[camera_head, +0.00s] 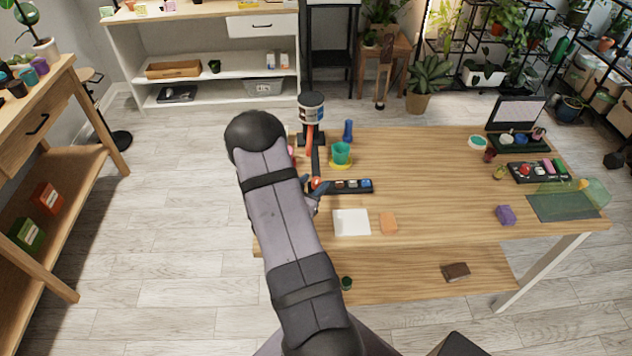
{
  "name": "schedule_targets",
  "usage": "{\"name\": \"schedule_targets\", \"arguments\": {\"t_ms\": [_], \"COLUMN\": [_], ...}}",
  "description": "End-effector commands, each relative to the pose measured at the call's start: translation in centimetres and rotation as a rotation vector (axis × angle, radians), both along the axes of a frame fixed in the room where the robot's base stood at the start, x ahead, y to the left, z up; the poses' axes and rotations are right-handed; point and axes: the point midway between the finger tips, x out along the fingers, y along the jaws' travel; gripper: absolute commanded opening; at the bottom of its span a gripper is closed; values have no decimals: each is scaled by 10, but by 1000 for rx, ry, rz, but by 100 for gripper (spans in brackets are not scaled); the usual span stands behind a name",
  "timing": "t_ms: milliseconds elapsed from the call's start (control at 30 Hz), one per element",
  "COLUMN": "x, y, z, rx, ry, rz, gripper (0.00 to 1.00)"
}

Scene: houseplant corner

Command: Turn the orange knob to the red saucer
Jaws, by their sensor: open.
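A small orange-red piece, which looks like the orange knob (317,182), shows at the left end of a black strip (365,186) on the table. My gripper (318,191) is open beside it, partly hidden behind my arm; I cannot tell whether they touch. A reddish patch, perhaps the red saucer (292,152), just shows past my arm, mostly hidden. A green pot (341,148) stands on a yellow saucer (341,165) to its right. An upright orange bar (309,140) shows behind the gripper, below a white and dark cylinder (312,108).
A blue upright item (348,131) stands behind the green pot. A white square (351,222) and an orange block (389,222) lie in front of the strip. A purple block (506,215) and a dark tray (538,171) are at the right. The table's middle is clear.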

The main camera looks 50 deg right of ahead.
Motion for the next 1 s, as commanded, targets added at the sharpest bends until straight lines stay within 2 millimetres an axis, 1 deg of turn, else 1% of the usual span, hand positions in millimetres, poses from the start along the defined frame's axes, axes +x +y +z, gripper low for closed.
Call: {"name": "schedule_targets", "arguments": {"t_ms": [33,200,400,767,867,1000], "x": [0,-6,-11,-11,-9,-1], "y": [8,28,40,42,40,35], "z": [2,11,17,18,18,19], "rx": [0,-1,-1,-1,-12,-50], "ry": [0,-1,-2,-1,-3,-9], "rz": [3,3,1,-1,-13,-76], "gripper": [42,42,42,43,43,43]}}
